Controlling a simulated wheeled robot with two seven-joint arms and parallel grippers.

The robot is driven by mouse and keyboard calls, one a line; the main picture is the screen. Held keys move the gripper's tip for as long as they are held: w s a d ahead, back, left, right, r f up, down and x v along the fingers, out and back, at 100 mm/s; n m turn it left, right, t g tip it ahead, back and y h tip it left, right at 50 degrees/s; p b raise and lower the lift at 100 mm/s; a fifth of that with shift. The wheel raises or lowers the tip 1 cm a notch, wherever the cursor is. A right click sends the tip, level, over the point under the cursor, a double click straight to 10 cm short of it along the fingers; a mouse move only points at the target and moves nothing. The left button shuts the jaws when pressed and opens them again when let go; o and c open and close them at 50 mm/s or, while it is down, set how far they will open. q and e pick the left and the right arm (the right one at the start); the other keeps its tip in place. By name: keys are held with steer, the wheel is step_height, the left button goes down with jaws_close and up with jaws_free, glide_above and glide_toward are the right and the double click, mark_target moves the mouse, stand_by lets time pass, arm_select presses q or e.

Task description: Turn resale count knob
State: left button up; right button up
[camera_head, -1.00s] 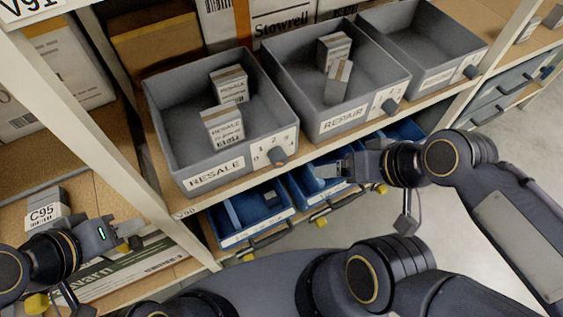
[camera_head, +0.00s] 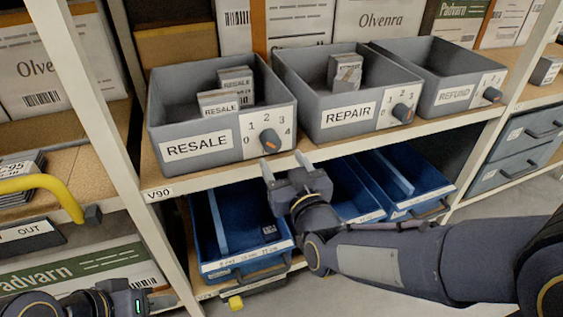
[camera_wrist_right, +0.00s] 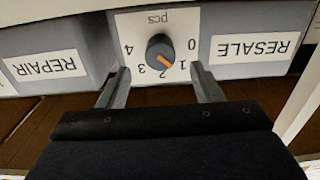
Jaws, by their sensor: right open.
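The resale count knob (camera_head: 270,140) is a dark round dial with an orange mark on a white 0-to-4 plate, on the front of the grey RESALE bin (camera_head: 222,145). In the right wrist view the picture is upside down, and the knob (camera_wrist_right: 160,52) has its orange mark towards the 1. My right gripper (camera_head: 285,166) is open and empty, just below the knob. In the wrist view its two fingers (camera_wrist_right: 160,73) stand either side of the knob's lower part, apparently not touching it. My left gripper (camera_head: 148,301) is at the bottom left, its jaws unclear.
The REPAIR bin (camera_head: 350,115) and REFUND bin (camera_head: 455,94), each with a similar knob, stand to the right. Blue drawers (camera_head: 240,262) lie below the shelf edge (camera_head: 200,180). A rack upright (camera_head: 88,130) is at left, with a yellow handle (camera_head: 45,184) beside it.

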mark_target(273, 147)
steer(key=b+x, duration=0.1)
steer(key=x, duration=0.6)
steer(key=c, duration=1)
steer(key=shift+f+m+b, duration=0.15)
steer(key=shift+m+b, duration=1.6)
steer(key=shift+m, duration=0.05)
steer(key=m+b, duration=0.2)
steer(key=m, duration=0.1)
steer(key=shift+m+b, duration=0.8)
steer(key=shift+m, duration=0.3)
steer(key=shift+a, duration=0.1)
steer(key=o, duration=1)
